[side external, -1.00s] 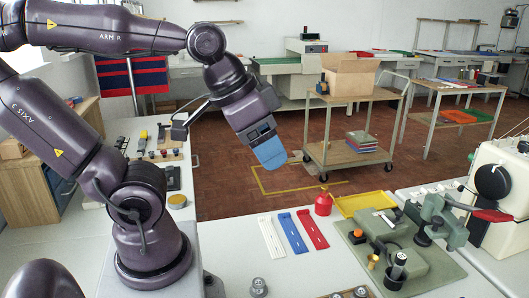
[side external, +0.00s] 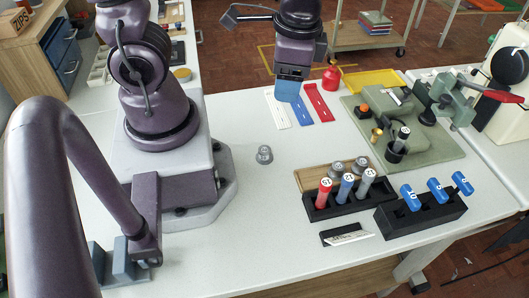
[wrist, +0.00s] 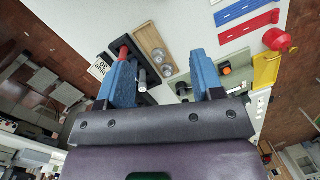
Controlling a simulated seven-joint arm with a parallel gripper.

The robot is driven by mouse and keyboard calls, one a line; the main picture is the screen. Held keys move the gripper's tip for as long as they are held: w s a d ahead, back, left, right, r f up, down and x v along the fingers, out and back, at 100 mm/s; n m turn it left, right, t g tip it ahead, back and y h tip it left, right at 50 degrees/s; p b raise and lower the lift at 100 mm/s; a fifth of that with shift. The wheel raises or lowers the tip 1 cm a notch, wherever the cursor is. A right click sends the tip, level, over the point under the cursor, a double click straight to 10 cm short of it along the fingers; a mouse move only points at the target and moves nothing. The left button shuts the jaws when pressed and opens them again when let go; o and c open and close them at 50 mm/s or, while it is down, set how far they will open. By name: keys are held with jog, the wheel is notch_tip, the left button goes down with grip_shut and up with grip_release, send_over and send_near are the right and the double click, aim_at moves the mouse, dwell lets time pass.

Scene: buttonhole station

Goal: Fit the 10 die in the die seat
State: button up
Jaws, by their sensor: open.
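Small round metal dies (side external: 337,168) sit in a wooden tray (side external: 308,181) behind the handled tools; their numbers are not readable, so I cannot tell which is the 10. A similar metal piece (side external: 264,155) stands alone on the bare table. The tray also shows in the wrist view (wrist: 146,33). The green press (side external: 425,135) stands at right with a black holder (side external: 396,150); I cannot tell whether this is the die seat. My gripper (side external: 289,98) hangs high with blue fingers, near the coloured strips in the picture. In the wrist view (wrist: 163,78) the fingers are apart and empty.
A black rack (side external: 345,205) holds red, blue and grey handled tools. Another black rack (side external: 425,215) holds blue numbered tools, one marked 10 (side external: 411,197). The table's middle is mostly clear.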

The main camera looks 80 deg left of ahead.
notch_tip(320, 180, down, 10)
jog(key=m+g+y, duration=0.2)
jog(key=m+g, duration=0.1)
jog(key=m, duration=0.3)
send_over(264, 149)
jog(key=w+d, duration=0.1)
jog(key=d, duration=0.1)
jog(key=shift+t, duration=0.4)
jog(key=f, duration=0.6)
jog(key=shift+w+d, duration=0.1)
jog(key=shift+d, duration=0.1)
jog(key=shift+w+a+x, duration=0.1)
jog(key=shift+a+x, duration=0.05)
jog(key=shift+x, duration=1.3)
jog(key=shift+w+a+x, duration=0.1)
jog(key=shift+w+x, duration=0.05)
jog(key=shift+x, duration=1.3)
grip_shut()
jog(key=shift+r, duration=0.1)
